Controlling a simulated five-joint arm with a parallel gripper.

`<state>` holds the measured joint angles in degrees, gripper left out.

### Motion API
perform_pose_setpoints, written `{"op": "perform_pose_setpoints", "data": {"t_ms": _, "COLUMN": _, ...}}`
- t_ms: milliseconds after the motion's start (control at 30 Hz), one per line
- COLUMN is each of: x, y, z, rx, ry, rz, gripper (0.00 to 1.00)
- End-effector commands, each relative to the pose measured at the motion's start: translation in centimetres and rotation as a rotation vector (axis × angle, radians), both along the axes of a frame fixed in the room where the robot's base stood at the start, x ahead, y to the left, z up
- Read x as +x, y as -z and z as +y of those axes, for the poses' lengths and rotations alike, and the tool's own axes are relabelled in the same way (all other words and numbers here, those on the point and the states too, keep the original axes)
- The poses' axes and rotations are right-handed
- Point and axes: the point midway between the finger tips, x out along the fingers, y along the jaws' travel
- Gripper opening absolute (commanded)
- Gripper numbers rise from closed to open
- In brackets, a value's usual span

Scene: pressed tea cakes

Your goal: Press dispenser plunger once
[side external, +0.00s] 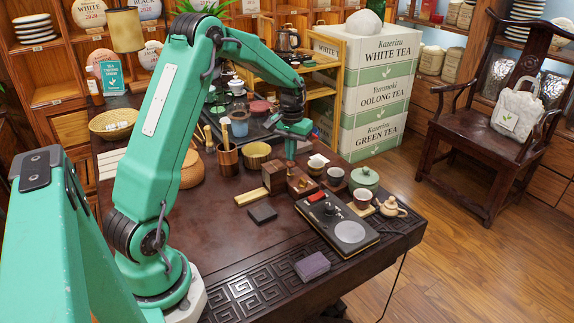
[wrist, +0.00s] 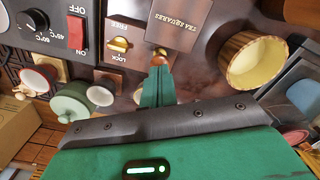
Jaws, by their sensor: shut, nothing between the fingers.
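A dark wooden box labelled "TEA SQUARES" (wrist: 180,22) has a small brass knob (wrist: 161,50) at its edge, seemingly the plunger, partly hidden by my fingertips. The box also shows in the side view (side external: 273,177). My gripper (wrist: 159,62) points down with its green fingers shut and empty; the tips are right by the brass knob. I cannot tell whether they touch it or how far down it is. In the side view my gripper (side external: 290,156) is over the two small wooden boxes.
Beside it is a wooden block with a brass lever marked FREE and LOCK (wrist: 120,43). A black hotplate (side external: 328,222), teacups, a green lidded pot (side external: 364,179) and a bamboo cup (side external: 256,155) stand near.

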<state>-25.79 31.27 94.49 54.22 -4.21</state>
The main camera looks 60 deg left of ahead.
Motion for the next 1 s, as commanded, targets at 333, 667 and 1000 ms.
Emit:
{"op": "perform_pose_setpoints", "data": {"t_ms": 333, "x": 0.0, "y": 0.8, "z": 0.0, "rx": -0.001, "ry": 0.0, "rz": 0.001, "gripper": 0.0}}
{"op": "perform_pose_setpoints", "data": {"t_ms": 667, "x": 0.0, "y": 1.5, "z": 0.0, "rx": -0.001, "ry": 0.0, "rz": 0.001, "gripper": 0.0}}
{"op": "perform_pose_setpoints", "data": {"t_ms": 1000, "x": 0.0, "y": 2.2, "z": 0.0, "rx": -0.001, "ry": 0.0, "rz": 0.001, "gripper": 0.0}}
